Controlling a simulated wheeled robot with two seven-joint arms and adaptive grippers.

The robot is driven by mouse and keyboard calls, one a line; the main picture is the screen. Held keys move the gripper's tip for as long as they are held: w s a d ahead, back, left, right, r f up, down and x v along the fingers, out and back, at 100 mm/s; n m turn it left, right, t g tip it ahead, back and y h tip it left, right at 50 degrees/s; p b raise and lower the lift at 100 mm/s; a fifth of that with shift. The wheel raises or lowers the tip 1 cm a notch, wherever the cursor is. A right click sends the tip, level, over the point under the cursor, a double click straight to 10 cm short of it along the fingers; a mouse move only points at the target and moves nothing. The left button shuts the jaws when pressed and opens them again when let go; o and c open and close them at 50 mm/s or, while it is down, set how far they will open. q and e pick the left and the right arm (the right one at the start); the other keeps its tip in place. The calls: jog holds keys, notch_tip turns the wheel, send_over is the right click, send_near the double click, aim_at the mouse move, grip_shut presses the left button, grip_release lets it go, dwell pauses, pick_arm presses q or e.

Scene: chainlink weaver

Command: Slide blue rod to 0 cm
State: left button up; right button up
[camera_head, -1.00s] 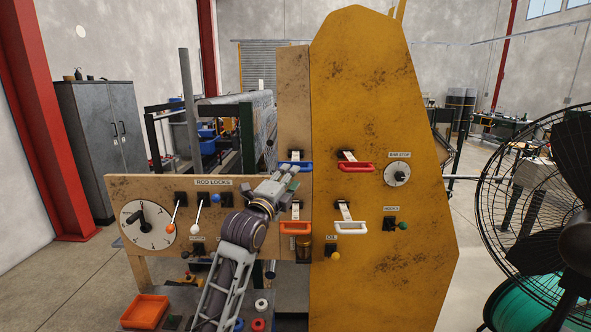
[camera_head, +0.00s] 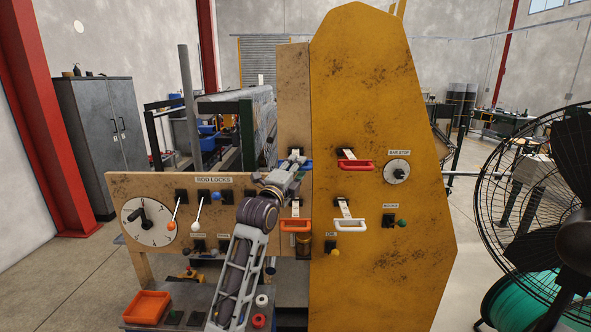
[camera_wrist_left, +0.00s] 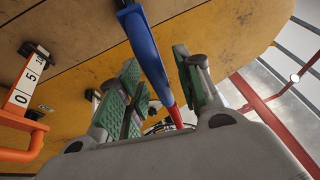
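The blue rod's handle (camera_head: 308,165) is at the upper part of the wooden panel, left of the yellow plate, mostly hidden behind my left gripper (camera_head: 297,161) in the head view. In the left wrist view the blue handle (camera_wrist_left: 143,45) runs between the two green-padded fingers of my left gripper (camera_wrist_left: 162,88). The fingers stand apart on either side of the handle, and a gap shows on both sides. The blue rod's own scale cannot be read. My right gripper is not in view.
An orange handle (camera_head: 295,226) with a numbered scale (camera_wrist_left: 22,93) sits below. Red (camera_head: 355,165) and white (camera_head: 350,225) handles are on the yellow plate (camera_head: 380,100). Rod-lock levers, including a blue-knobbed one (camera_head: 216,196), are left. A fan (camera_head: 540,220) stands at right.

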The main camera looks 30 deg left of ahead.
aim_at(298, 155)
pick_arm(q)
grip_shut()
jog(key=shift+w+a+p, duration=0.3)
jog(key=shift+w+a, duration=0.55)
jog(key=shift+w, duration=0.55)
jog(key=shift+w+a+p, duration=0.35)
jog(key=shift+w+a, duration=0.55)
jog(key=shift+w, duration=0.55)
jog(key=shift+w+a+p, duration=0.3)
jog(key=shift+w+a, duration=0.55)
jog(key=shift+w, duration=0.55)
jog(key=shift+a+r, duration=0.1)
jog(key=shift+a, duration=0.05)
jog(key=shift+r, duration=0.1)
